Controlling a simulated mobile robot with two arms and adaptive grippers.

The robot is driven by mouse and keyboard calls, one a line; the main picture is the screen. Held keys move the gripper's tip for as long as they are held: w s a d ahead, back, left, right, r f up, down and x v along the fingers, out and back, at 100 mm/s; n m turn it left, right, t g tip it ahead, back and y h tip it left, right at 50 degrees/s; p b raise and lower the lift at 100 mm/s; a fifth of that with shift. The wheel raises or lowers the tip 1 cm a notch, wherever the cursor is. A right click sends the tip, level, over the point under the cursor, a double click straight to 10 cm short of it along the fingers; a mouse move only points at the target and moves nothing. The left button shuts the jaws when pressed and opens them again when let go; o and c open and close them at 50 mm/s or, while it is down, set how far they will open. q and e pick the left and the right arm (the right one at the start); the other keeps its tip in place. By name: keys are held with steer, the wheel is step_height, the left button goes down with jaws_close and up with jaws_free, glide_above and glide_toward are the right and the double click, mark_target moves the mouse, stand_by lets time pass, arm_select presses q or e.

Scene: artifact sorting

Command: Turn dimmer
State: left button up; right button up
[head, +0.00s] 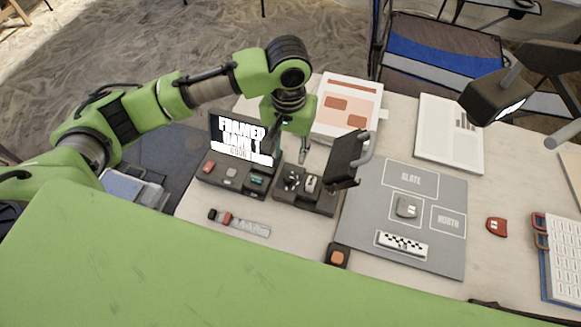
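I cannot tell for sure which thing is the dimmer. A small black box with an orange top (338,257) sits at the table's near edge, below the grey mat. A black tray (318,206) with small dark and light pieces lies left of the mat. My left gripper (290,154) points down above the far edge of this tray, beside the lit screen (242,138). Its fingers look apart, with nothing seen between them. Whether they touch anything is unclear. My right gripper is not in view.
A dark upright block with a grey handle (346,160) stands close to the right of my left gripper. A black lamp head (497,97) hangs at the upper right. The grey mat (447,188) holds a grey piece (406,207) and a checkered strip (402,245). A red piece (496,226) lies right of it.

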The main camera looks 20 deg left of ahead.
arm_select(q)
glide_above(289, 176)
steer(key=f, duration=0.5)
steer(key=shift+s+f, duration=0.2)
steer(key=shift+f, duration=0.2)
step_height(289, 176, down, 5)
steer(key=shift+w+r+p, duration=0.1)
steer(key=shift+w+p, duration=0.05)
steer(key=shift+p, duration=0.2)
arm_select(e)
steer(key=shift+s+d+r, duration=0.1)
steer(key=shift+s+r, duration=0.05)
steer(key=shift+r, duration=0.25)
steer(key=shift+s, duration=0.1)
arm_select(q)
jaws_close()
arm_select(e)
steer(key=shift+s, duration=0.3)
